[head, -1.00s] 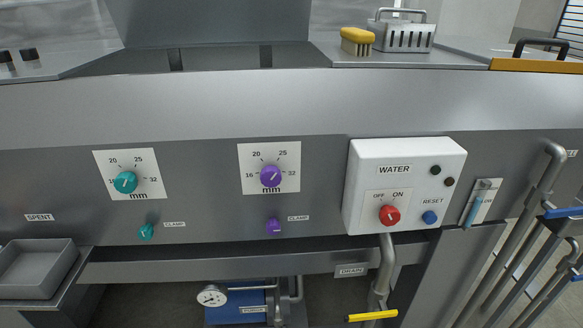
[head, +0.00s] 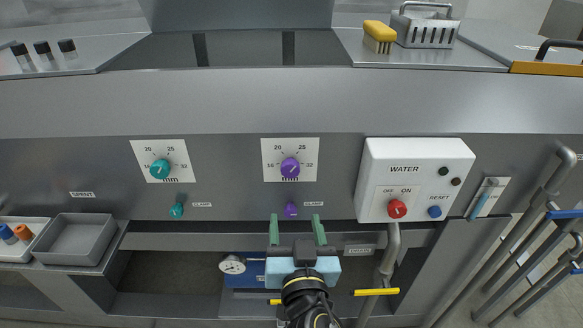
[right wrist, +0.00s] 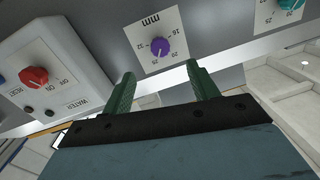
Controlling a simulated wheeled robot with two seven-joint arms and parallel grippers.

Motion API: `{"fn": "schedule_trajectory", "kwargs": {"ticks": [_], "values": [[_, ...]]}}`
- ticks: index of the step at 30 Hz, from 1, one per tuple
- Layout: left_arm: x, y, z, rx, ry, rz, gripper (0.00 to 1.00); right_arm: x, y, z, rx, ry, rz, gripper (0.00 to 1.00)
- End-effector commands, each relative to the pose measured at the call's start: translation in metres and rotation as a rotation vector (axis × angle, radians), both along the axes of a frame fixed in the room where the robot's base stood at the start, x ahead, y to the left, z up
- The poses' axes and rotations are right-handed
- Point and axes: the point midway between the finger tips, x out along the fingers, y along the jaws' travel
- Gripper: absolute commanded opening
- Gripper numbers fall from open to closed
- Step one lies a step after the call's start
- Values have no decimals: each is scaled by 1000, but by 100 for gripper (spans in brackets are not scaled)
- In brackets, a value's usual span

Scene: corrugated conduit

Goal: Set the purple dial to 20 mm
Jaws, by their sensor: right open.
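The purple dial (head: 290,168) sits on a white scale plate (head: 309,175) marked 16, 20, 25 and 32 mm on the grey panel. Its white mark leans to the upper right, between 20 and 32; the exact reading is too small to tell. A small purple clamp knob (head: 291,209) is below it. My right gripper (head: 296,224) is open and empty, its green fingers pointing up at the panel below the dial. In the right wrist view the dial (right wrist: 160,48) appears upside down, beyond the open fingertips (right wrist: 163,78) and apart from them. My left gripper is not in view.
A teal dial (head: 160,169) with its teal clamp knob (head: 177,209) is to the left. A white water box (head: 416,165) with a red switch (head: 397,209) juts out at the right. A grey pipe (head: 390,255) and a yellow handle (head: 377,292) are below it.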

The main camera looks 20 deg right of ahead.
Motion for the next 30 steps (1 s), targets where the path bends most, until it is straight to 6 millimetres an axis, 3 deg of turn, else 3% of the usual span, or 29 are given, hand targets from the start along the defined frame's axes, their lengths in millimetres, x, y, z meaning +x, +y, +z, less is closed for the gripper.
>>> {"fn": "schedule_trajectory", "kwargs": {"ticks": [3, 8, 21, 30], "values": [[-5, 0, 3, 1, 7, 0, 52, 3, -4, 13, 9, -25, -13, 59], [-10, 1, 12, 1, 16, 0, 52, 24, -8, 14, 6, -26, -13, 59], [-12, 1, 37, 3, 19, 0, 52, 107, -27, 13, 5, -23, -12, 59], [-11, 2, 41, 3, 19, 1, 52, 129, -31, 11, 8, -23, -12, 59]]}}
